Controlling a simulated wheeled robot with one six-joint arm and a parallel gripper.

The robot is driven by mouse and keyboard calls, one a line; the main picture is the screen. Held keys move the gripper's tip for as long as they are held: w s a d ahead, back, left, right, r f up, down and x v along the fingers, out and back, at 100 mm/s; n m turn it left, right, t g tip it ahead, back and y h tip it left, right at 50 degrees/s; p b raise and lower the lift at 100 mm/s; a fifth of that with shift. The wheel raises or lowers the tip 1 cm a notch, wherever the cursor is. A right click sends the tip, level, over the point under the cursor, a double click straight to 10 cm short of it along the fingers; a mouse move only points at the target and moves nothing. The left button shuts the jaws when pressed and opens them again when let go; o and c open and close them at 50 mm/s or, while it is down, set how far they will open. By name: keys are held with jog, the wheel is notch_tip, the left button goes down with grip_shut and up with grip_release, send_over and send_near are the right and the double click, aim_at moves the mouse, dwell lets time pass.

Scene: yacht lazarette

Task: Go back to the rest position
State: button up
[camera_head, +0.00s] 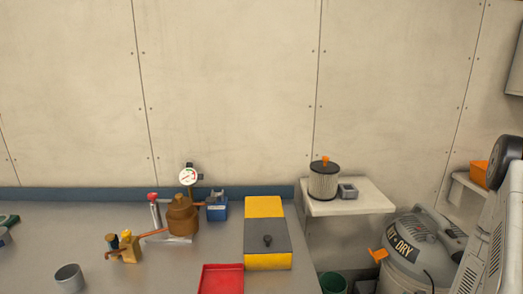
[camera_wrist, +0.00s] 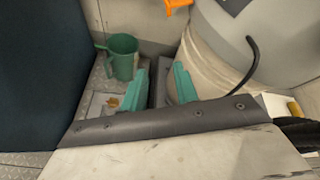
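My gripper (camera_wrist: 160,86) shows in the wrist view as two teal-tipped fingers with a clear gap between them. It is open and nothing is seen between the fingers. It points down past a pale edge toward the floor. A green jug (camera_wrist: 122,58) stands on the floor beyond the left finger. A large pale drum-shaped body (camera_wrist: 222,50) is beyond the right finger. My gripper cannot be made out in the head view, where pale and black parts that look like my arm fill the right edge.
A grey bench (camera_head: 150,262) carries a red tray (camera_head: 220,279), a yellow and grey box (camera_head: 265,207), a brown pot-like part (camera_head: 182,215) and a grey cup (camera_head: 69,278). A shelf (camera_head: 375,200) holds a filter (camera_head: 323,180). A wet/dry vacuum (camera_head: 420,250) stands at right, near my arm.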

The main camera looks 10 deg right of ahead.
jog(key=s+f+n+g+y, duration=0.1)
jog(key=s+f+n+g, duration=0.4)
jog(key=n+g, duration=0.15)
jog(key=s+a+r+n+g, duration=0.1)
jog(key=s+a+r+n, duration=0.3)
jog(key=a+r+n, duration=0.4)
jog(key=s+a+r+n+g, duration=0.2)
jog(key=s+a+r+n, duration=0.3)
jog(key=r, duration=1.6)
jog(key=s+a+r+n+g+y, duration=0.1)
jog(key=s+a+r+n, duration=0.4)
jog(key=a+r+n, duration=0.7)
notch_tip(320, 180, up, 2)
jog(key=shift+a+r+n+g, duration=0.15)
jog(key=shift+a+n+g, duration=0.2)
jog(key=shift+n+g, duration=0.15)
jog(key=shift+d, duration=0.15)
